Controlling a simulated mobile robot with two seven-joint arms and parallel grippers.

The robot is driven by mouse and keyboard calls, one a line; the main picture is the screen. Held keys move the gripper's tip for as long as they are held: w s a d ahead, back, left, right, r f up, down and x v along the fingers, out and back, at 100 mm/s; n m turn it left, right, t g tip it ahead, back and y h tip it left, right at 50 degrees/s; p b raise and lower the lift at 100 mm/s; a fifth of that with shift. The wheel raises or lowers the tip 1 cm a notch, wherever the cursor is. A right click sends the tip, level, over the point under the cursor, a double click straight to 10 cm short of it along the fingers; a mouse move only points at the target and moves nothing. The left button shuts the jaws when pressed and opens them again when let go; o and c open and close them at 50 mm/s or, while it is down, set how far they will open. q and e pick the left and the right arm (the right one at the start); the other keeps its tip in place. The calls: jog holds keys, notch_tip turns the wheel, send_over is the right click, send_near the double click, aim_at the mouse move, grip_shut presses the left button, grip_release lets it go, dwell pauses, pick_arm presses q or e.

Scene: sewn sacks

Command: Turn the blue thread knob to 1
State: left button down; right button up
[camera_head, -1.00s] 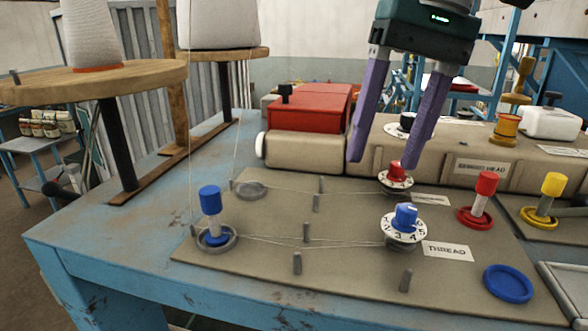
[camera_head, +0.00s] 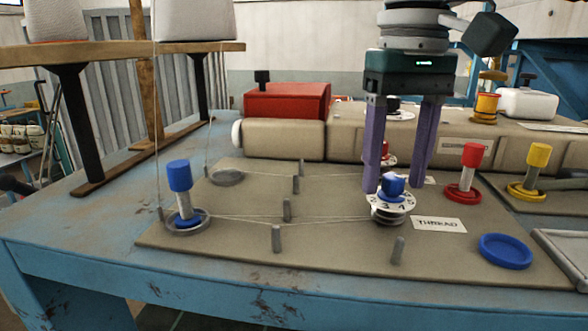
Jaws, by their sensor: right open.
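The blue thread knob (camera_head: 393,185) stands on a white numbered dial (camera_head: 394,203) on the grey board, with several digits readable on its near side. Thread runs to its base from the left. A "THREAD" label (camera_head: 438,225) lies to its right. My right gripper (camera_head: 397,188) points straight down over the knob, open, with one purple finger to the left of the knob and the other to the right. The fingertips look about level with the knob's top; I cannot tell whether they touch it. My left gripper is not in view.
A blue-topped spool post (camera_head: 181,190) stands at left, and a red-topped post (camera_head: 468,170) and yellow-topped post (camera_head: 534,168) at right. An empty blue ring (camera_head: 505,250) lies at front right. A red knob (camera_head: 388,155) is partly hidden behind my gripper.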

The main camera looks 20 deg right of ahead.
jog(key=shift+c, duration=0.3)
grip_shut()
dwell(0.5)
